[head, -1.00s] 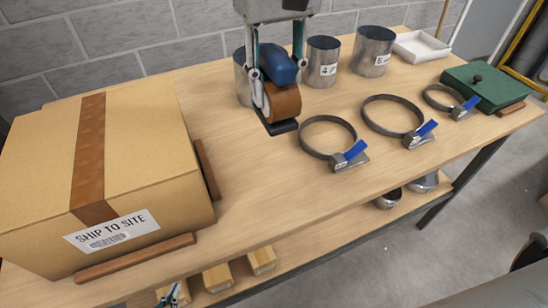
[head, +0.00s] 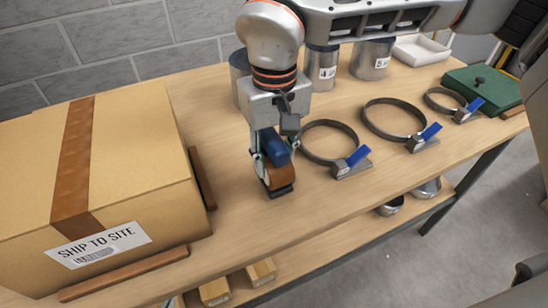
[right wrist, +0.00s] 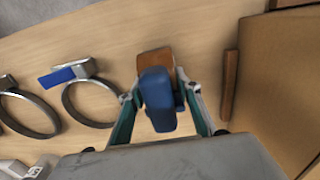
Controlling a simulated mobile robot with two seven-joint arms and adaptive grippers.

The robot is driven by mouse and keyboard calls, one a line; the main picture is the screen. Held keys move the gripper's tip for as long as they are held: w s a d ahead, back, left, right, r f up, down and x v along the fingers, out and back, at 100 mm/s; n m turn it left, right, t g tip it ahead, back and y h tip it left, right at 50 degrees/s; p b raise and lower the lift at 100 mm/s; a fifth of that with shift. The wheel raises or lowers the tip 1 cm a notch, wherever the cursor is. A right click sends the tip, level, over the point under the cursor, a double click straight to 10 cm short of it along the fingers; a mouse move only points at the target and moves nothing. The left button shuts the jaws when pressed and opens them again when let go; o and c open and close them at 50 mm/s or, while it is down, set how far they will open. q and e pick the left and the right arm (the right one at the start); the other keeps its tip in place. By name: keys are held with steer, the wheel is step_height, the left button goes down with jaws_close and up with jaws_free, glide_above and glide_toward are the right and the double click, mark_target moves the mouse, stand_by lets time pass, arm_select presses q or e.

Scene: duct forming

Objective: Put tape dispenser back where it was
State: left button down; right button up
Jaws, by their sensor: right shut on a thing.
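The tape dispenser (head: 277,172) has a blue body, a brown tape roll and a dark base. My right gripper (head: 273,153) is shut on its blue part, with one finger on each side. The dispenser is upright over the table's front part, between the box and the nearest ring clamp; I cannot tell whether its base touches the wood. In the right wrist view the dispenser (right wrist: 158,100) sits between the fingers. Only a sliver of my left gripper (head: 174,301) shows at the head view's bottom edge, so its jaw state is hidden.
A taped "SHIP TO SITE" box (head: 140,150) stands left, with wooden strips (head: 202,178) along its edges. Ring clamps with blue handles (head: 330,142) lie right. Metal cans (head: 320,68) stand behind. Bare table top (head: 235,215) surrounds the dispenser.

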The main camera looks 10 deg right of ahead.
steer(key=shift+f, duration=0.1)
steer(key=shift+f, duration=0.2)
steer(key=o, duration=1.1)
